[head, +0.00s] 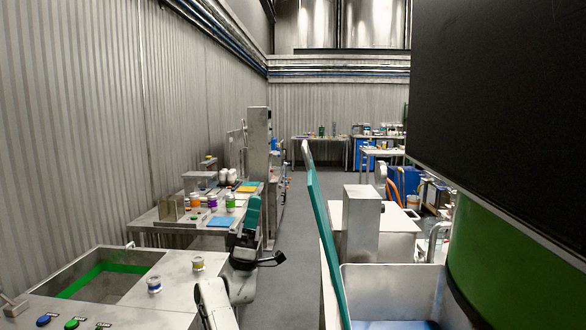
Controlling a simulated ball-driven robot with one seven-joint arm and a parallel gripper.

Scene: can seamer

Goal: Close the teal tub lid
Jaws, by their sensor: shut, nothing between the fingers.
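A long teal lid (323,235) stands up steeply in the lower middle of the head view, seen nearly edge-on and leaning a little to the left. It rises along the left side of a pale grey tub (392,281), and the tub's top is open, with blue showing low inside. My gripper (243,239), dark and small in the picture, is left of the lid with a clear gap between them. It is shut and empty. A teal upright piece shows just above the gripper; I cannot tell what it belongs to. The lid's hinge is not clearly visible.
A metal counter with a sunken basin (108,272), coloured buttons (71,323) and two small jars (154,285) is at the lower left. A bench (150,224) with jars is behind it. A grey post (361,224) stands behind the tub. The floor aisle (293,215) is clear.

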